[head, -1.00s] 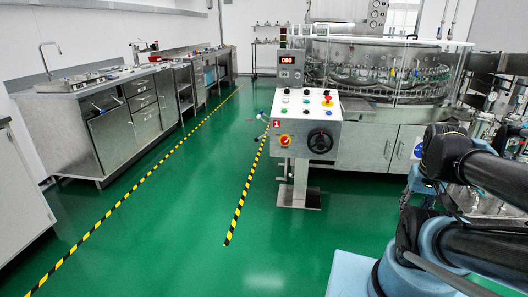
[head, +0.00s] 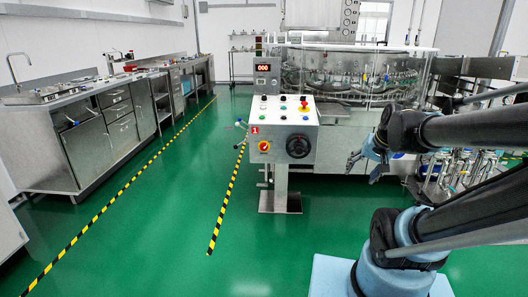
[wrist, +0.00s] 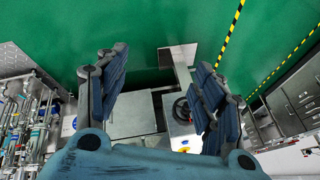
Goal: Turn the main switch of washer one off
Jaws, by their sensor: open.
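Washer one's control panel (head: 280,121) stands on a pedestal in the middle of the head view, with a red label "1" on its front. The main switch (head: 264,146), a red knob on a yellow plate, is on the front face at lower left. Its turn position is too small to tell. My gripper (head: 364,168) is open and empty, right of the panel and apart from it. In the wrist view my gripper (wrist: 160,62) has its fingers spread wide. The panel (wrist: 180,130) shows upside down between them; the switch cannot be made out there.
A black handwheel (head: 298,146) sits right of the switch. A red emergency button (head: 304,104) and small buttons are on the panel top. The glass-walled washer (head: 350,72) stands behind. Green floor (head: 262,245) before the panel is clear; steel counters (head: 85,140) line the left.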

